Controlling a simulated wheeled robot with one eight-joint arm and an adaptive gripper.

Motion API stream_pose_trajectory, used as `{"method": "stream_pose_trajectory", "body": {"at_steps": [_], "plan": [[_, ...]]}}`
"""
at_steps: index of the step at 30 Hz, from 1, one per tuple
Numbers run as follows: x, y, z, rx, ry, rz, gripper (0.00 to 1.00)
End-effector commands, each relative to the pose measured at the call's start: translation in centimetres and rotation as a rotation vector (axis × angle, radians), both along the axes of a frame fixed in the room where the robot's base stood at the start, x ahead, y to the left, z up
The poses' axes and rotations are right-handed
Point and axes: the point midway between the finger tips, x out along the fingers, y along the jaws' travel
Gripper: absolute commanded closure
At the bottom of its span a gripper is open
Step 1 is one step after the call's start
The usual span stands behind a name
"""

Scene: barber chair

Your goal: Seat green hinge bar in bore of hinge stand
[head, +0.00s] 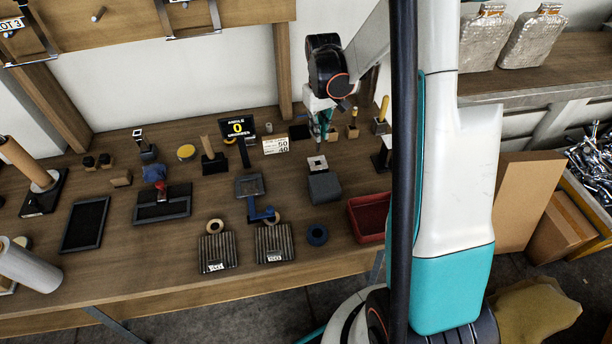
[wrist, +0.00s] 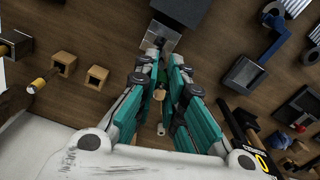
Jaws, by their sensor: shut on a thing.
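My gripper (head: 322,130) hangs over the back right of the bench, pointing down. In the wrist view its teal fingers (wrist: 163,80) are shut on the green hinge bar (wrist: 161,75). Only a small green part of the bar shows between the fingers, and a copper-coloured round end lies close by. Beyond the fingertips is a dark block with a pale square metal plate, which looks like the hinge stand (wrist: 158,36). It also shows in the head view (head: 317,162), just below the gripper. Its bore is too small to make out, and I cannot tell whether the bar touches it.
A dark grey block (head: 325,188) stands in front of the plate, and a red tray (head: 369,217) is at the right. Small wooden blocks (wrist: 96,76) stand beside the gripper. A black display (head: 237,128) stands left of it. Open wood lies between several fixtures.

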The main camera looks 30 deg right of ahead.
Motion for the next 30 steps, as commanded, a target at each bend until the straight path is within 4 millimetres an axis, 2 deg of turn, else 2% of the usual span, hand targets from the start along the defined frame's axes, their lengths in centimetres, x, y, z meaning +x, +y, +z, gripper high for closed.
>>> {"method": "stream_pose_trajectory", "body": {"at_steps": [7,14,21,30], "plan": [[0.0,-0.1,-4.0,0.0,0.0,0.0,1.0],[0.0,0.0,-6.0,0.0,0.0,0.0,1.0],[0.0,0.0,-9.7,0.0,0.0,0.0,1.0],[0.0,0.0,-9.8,0.0,0.0,0.0,1.0]]}}
